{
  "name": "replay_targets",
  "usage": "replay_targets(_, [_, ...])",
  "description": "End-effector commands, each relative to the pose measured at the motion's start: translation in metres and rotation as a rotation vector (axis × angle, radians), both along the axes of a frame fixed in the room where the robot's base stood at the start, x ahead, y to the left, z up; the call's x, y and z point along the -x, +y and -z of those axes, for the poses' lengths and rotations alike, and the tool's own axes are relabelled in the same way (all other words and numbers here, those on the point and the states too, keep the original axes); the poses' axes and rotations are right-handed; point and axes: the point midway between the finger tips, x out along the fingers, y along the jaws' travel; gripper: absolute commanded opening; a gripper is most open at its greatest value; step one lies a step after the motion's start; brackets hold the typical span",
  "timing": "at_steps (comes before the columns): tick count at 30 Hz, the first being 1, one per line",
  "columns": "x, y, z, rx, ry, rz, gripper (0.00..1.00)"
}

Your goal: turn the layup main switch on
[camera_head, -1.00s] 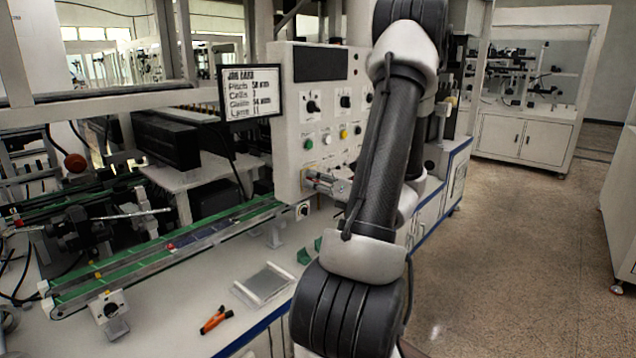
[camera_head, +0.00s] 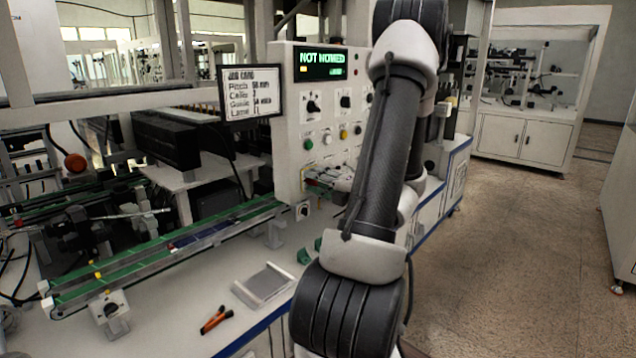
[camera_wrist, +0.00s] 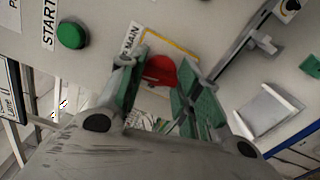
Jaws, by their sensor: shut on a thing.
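The main switch (camera_wrist: 160,70) is a red knob on the light panel, beside a label ending in "MAIN" and a yellow outline. My gripper (camera_wrist: 155,85) is at the switch in the wrist view, its green-padded fingers on either side of the red knob and shut on it. In the head view my gripper (camera_head: 325,180) is at the lower part of the control panel (camera_head: 290,130), partly behind my arm, and the switch is hidden there. The panel's display (camera_head: 320,63) is lit and reads "NOT HOMED" in green.
A green START button (camera_wrist: 71,35) sits left of the switch. A job card (camera_head: 250,92) stands left of the panel. The conveyor (camera_head: 170,250), a metal tray (camera_head: 264,286) and an orange-handled tool (camera_head: 216,319) are on the bench. The floor at right is clear.

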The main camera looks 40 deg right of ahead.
Motion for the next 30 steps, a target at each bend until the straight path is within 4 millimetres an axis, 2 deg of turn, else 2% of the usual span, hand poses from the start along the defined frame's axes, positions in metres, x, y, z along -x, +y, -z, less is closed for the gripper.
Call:
replay_targets(12, [0.0001,-0.0010,0.0002,-0.183,0.015,0.002,0.10])
replay_targets(29, [0.0002,-0.0011,0.0004,-0.209,0.017,0.003,0.10])
replay_targets(30, [0.0002,-0.0012,0.0004,-0.209,0.018,0.003,0.41])
